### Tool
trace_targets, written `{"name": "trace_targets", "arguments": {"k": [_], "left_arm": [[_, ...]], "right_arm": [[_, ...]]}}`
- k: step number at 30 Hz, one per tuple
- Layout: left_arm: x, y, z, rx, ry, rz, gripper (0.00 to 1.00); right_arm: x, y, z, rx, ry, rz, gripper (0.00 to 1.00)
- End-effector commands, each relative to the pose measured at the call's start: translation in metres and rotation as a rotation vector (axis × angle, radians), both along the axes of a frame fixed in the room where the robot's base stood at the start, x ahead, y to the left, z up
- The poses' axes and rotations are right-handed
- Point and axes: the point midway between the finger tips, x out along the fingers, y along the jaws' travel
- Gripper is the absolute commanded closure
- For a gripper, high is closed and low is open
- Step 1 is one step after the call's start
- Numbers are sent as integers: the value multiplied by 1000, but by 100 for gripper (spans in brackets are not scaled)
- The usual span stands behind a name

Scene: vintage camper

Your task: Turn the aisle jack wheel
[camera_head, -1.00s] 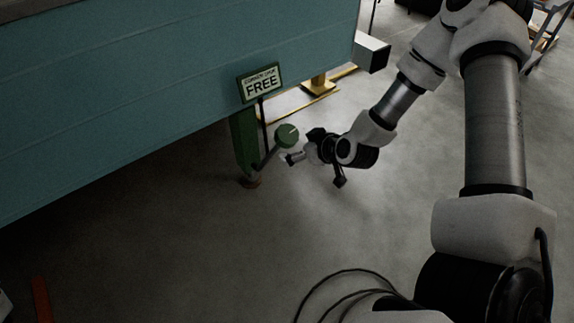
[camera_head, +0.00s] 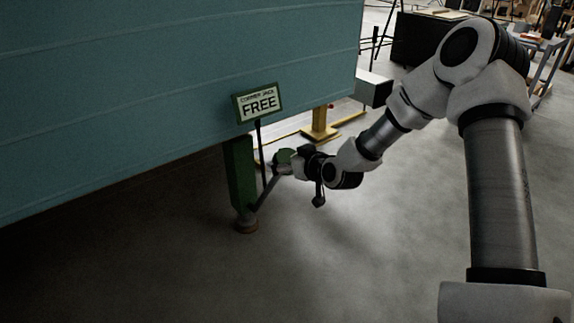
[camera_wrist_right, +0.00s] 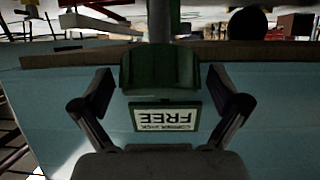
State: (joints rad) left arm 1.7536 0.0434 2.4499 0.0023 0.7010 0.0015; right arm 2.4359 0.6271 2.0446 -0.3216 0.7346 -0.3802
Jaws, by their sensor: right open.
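In the right wrist view, the picture is upside down. A sign (camera_head: 258,103) reading "CORNER JACK FREE" stands above the jack. My left gripper is out of view.
The teal camper body (camera_head: 150,80) overhangs the jack on the left. A yellow stand (camera_head: 320,128) and a grey beam end (camera_head: 372,90) are behind the gripper. The concrete floor (camera_head: 370,240) in front is clear.

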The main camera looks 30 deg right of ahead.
Motion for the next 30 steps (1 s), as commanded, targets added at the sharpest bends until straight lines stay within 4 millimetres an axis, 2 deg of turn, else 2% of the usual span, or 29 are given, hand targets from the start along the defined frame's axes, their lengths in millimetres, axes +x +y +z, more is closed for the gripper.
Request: {"name": "trace_targets", "arguments": {"k": [3,8,9,20,30], "left_arm": [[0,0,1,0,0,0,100],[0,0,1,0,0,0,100],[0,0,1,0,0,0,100],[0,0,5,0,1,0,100],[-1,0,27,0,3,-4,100]], "right_arm": [[0,0,1,0,0,0,2],[0,0,1,0,1,0,59],[0,0,1,0,0,0,62],[-1,1,2,14,4,-25,61],[0,1,4,104,12,-187,61]]}}
